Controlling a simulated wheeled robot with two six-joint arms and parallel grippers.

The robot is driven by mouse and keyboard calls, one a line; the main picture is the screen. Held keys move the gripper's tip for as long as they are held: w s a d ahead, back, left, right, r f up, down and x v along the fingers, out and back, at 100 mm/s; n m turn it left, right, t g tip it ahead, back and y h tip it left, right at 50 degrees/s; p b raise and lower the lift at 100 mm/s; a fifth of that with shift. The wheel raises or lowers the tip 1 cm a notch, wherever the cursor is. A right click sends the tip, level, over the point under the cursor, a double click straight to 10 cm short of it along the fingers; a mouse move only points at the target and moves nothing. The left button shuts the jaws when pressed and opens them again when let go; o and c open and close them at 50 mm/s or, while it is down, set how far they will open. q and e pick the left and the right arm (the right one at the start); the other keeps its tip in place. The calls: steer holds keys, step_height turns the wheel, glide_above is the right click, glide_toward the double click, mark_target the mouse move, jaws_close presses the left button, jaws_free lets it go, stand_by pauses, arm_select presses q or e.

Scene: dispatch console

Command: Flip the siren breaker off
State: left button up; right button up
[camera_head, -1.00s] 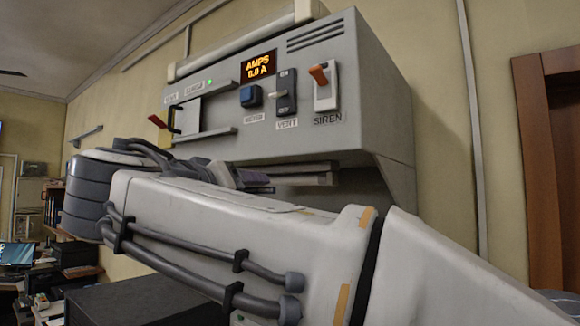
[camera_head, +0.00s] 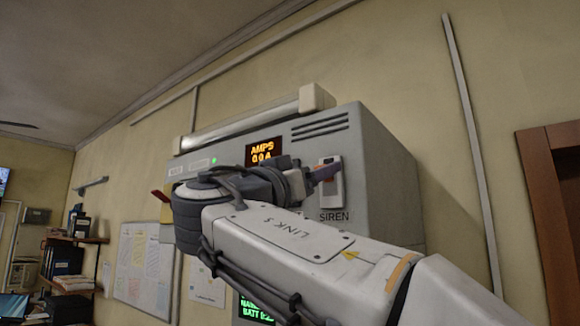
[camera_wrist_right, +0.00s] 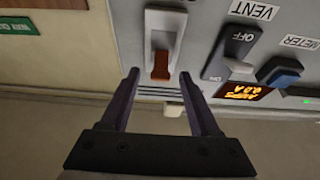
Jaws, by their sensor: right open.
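The siren breaker (camera_head: 329,190) is a pale plate on the grey console's right side, above the label SIREN. In the right wrist view, which is turned upside down, the breaker (camera_wrist_right: 164,22) shows its orange-brown lever (camera_wrist_right: 161,66) pointing to the picture's bottom, the panel's upper side. My right gripper (camera_wrist_right: 158,76) is open, with one finger on each side of the lever's end and nothing clamped. In the head view my right gripper (camera_head: 325,173) is at the breaker and hides the lever. Contact cannot be told. My left gripper is in neither view.
The vent switch (camera_wrist_right: 233,52) and blue meter button (camera_wrist_right: 283,75) sit beside the siren breaker. The amber display (camera_head: 263,151) reads AMPS 0.0 A. My right arm covers much of the console front. A lamp tube (camera_head: 240,124) runs along the top.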

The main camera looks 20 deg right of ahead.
steer(key=shift+w+d+r, duration=0.15)
steer(key=shift+w+d, duration=0.1)
steer(key=shift+d, duration=0.1)
